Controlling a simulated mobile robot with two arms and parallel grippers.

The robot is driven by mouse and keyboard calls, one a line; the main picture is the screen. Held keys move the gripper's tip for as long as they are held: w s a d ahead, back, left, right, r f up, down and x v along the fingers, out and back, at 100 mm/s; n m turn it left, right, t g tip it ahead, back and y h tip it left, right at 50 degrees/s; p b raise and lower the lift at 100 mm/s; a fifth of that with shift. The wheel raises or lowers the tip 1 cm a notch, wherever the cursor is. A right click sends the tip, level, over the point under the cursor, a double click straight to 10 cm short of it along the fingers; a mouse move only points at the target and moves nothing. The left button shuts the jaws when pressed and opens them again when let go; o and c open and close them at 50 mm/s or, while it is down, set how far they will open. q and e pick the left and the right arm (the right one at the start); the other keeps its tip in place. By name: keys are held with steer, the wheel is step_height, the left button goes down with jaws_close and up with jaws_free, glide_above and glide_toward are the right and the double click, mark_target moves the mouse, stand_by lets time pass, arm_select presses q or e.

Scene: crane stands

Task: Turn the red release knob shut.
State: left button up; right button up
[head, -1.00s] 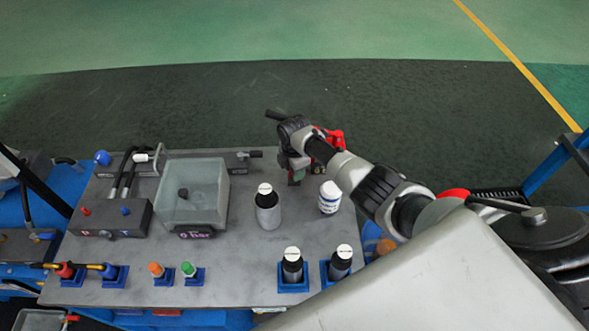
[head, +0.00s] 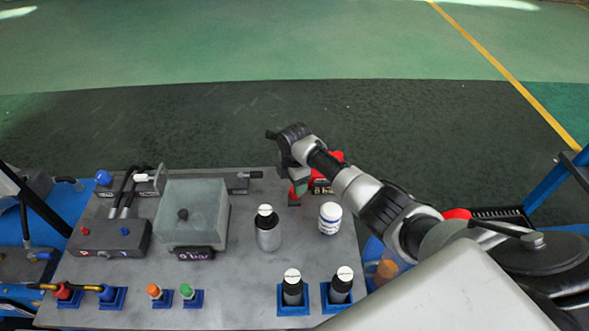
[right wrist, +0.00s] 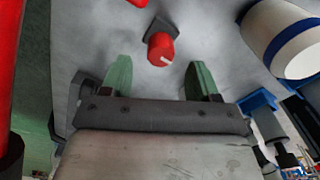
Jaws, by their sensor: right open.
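The red knob (right wrist: 160,48) with a white pointer mark stands on a small dark base on the grey bench top, seen in the right wrist view. The mark points toward the right and slightly down. My right gripper (right wrist: 160,74) is open, its two green fingertips on either side of and just short of the knob, with nothing between them. In the head view my right gripper (head: 298,186) is over the back edge of the bench, and its arm hides part of the red parts there. My left gripper is not in view.
A white bottle with a blue band (head: 330,218) stands right of the gripper, and a dark bottle (head: 267,228) in front. A clear box (head: 192,208) is at left. Red tubing (right wrist: 10,70) runs close along the left in the wrist view.

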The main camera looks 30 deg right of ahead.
step_height(320, 180, up, 6)
steer(key=shift+r, duration=0.2)
stand_by(0.4)
